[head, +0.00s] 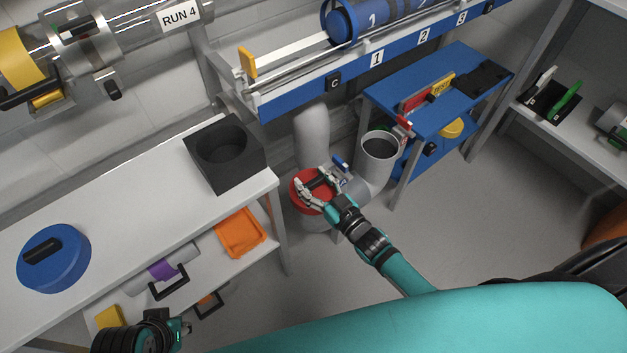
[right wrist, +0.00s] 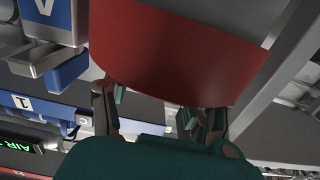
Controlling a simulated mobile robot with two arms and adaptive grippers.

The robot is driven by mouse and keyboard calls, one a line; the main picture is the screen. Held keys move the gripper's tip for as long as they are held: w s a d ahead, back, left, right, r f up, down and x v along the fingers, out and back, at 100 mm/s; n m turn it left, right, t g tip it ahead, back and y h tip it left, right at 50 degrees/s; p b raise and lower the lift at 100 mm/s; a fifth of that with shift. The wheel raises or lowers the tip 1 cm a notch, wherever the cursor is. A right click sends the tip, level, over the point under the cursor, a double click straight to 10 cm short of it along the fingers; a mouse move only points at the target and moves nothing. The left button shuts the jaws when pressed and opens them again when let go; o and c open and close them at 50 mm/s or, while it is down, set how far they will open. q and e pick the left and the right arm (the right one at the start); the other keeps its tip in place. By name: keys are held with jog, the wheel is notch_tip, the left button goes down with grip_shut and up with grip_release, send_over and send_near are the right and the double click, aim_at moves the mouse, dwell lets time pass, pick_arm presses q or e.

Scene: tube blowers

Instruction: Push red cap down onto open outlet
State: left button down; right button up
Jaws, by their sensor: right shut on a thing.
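The red cap (head: 298,199) is round with a dark handle across its top. In the head view it is over the grey pipe (head: 318,224) at floor level between the benches. How far it sits down on that pipe is hidden. My right gripper (head: 317,184) is shut on the cap's handle. In the right wrist view the cap's red side (right wrist: 180,50) fills the upper middle, with my fingers (right wrist: 160,110) against it. An open-topped grey pipe (head: 378,146) stands just right of the cap. My left gripper (head: 160,335) is at the bottom left; its fingers are unclear.
The white bench (head: 120,215) at left holds a black square block with a round hole (head: 224,152) and a blue cap (head: 53,258). An orange tray (head: 240,233) is on the shelf below. A blue table (head: 450,75) stands behind right.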

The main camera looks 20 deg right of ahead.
jog(key=o, duration=1.3)
jog(key=shift+f, duration=0.1)
jog(key=shift+s+d+f, duration=0.1)
jog(key=shift+s+d, duration=0.05)
jog(key=shift+s, duration=0.3)
jog(key=v, duration=1.1)
